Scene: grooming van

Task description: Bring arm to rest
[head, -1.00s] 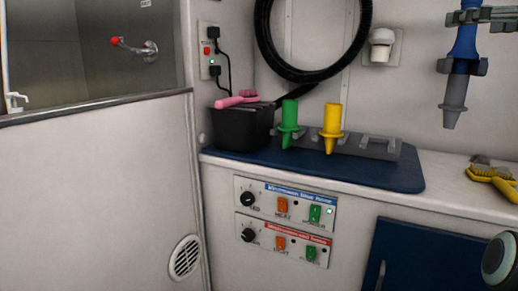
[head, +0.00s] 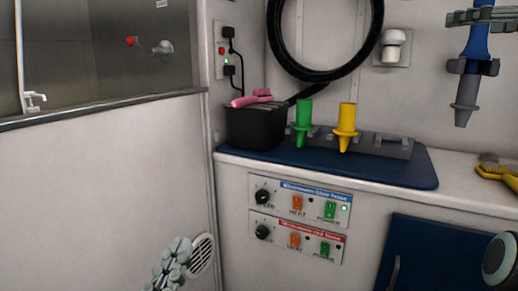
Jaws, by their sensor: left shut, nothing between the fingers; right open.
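My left gripper (head: 172,266) shows as a grey jointed shape at the bottom edge, left of centre, in front of the white panel and beside the round vent. It is shut and holds nothing. Its lower part is cut off by the frame. A round grey and dark part of my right arm (head: 500,260) shows at the lower right edge.
A counter with a blue mat (head: 405,177) carries a black bin (head: 254,130), a green nozzle (head: 302,124) and a yellow nozzle (head: 347,128). A yellow-handled tool (head: 495,171) lies right. A blue nozzle tool (head: 473,75) hangs on the wall. A control panel (head: 300,205) is below.

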